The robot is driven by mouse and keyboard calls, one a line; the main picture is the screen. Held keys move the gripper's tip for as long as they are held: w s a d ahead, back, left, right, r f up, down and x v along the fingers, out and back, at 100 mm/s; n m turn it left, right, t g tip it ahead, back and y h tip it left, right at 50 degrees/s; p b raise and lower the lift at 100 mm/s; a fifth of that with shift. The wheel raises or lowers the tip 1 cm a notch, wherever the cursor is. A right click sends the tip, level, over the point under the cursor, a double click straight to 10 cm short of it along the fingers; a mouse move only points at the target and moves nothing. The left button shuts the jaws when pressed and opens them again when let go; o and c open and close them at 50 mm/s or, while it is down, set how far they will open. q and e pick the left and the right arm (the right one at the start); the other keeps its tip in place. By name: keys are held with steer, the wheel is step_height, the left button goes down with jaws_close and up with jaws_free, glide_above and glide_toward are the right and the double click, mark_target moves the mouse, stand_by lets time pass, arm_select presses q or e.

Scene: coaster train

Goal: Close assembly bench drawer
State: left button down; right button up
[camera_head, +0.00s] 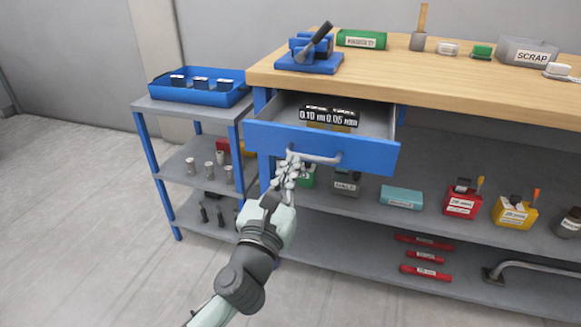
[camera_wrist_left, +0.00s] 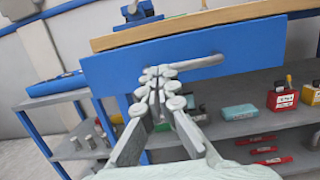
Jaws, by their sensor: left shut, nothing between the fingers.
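The assembly bench drawer (camera_head: 370,153) has a blue front and stands pulled out under the wooden bench top. Black-and-white labelled items (camera_head: 329,115) lie inside it. A grey bar handle (camera_head: 317,158) is on its front. My left gripper (camera_head: 290,166) is shut and empty, at the left end of the handle. In the left wrist view the gripper's fingertips (camera_wrist_left: 160,72) are in front of the drawer front (camera_wrist_left: 240,50), beside the left part of the handle (camera_wrist_left: 197,64). I cannot tell whether they touch it. My right gripper is not in view.
A grey side shelf unit with a blue tray (camera_head: 201,92) stands left of the bench. The bench top (camera_head: 400,65) carries a blue fixture (camera_head: 309,58) and a scrap bin (camera_head: 527,52). Lower shelves hold red and yellow containers (camera_head: 515,212). The floor at left is clear.

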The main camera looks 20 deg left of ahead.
arm_select(q)
steer(key=p, duration=0.2)
glide_toward(316, 124)
steer(key=shift+w+a+r, duration=0.1)
steer(key=shift+w+r, duration=0.1)
steer(key=shift+r, duration=0.4)
steer(key=shift+w+a+r, duration=0.1)
steer(key=shift+w+r, duration=0.05)
steer(key=shift+r, duration=0.4)
steer(key=w, duration=0.9)
steer(key=shift+w+d+f+b, duration=0.2)
steer(key=shift+w+d+b, duration=0.05)
steer(key=shift+w+b, duration=0.15)
steer(key=shift+w, duration=0.55)
steer(key=shift+w+r, duration=0.1)
steer(key=shift+r, duration=0.1)
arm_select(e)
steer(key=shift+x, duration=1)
arm_select(q)
steer(key=shift+r, duration=0.1)
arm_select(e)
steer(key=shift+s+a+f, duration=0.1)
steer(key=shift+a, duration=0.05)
